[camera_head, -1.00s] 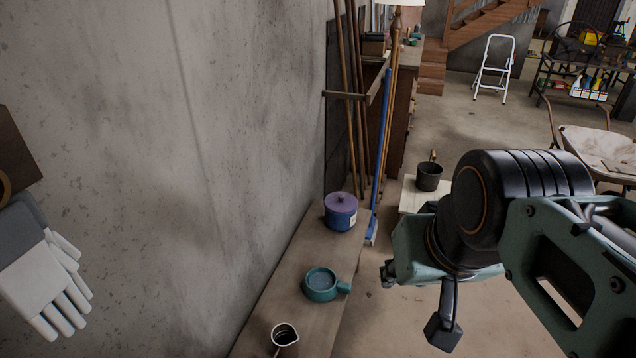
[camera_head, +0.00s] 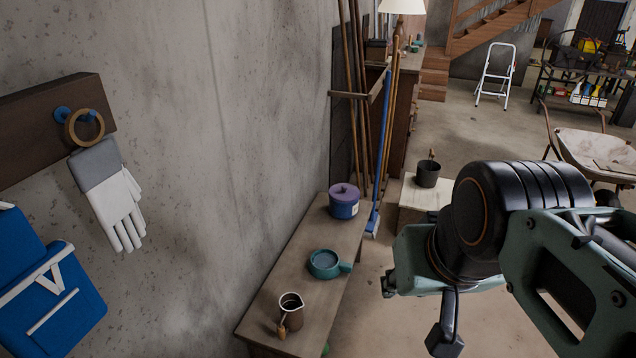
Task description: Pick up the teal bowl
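The teal bowl (camera_head: 323,264) is a small round bowl with a short handle pointing right. It stands upright on a narrow wooden bench (camera_head: 274,285) along the wall, between a purple-lidded blue pot and a brown jug. My gripper (camera_head: 440,325) is at the right, in front of the arm's black joint, apart from the bowl and to its right. Its fingers are mostly hidden or seen from the side, so its opening does not show.
The blue pot (camera_head: 344,203) stands behind the bowl and the brown jug (camera_head: 291,311) in front. Broom handles (camera_head: 384,150) lean beyond the bench. A dark bucket (camera_head: 428,174) stands on a pale box (camera_head: 418,200). A glove (camera_head: 117,210) hangs on the left wall. Floor right of the bench looks clear.

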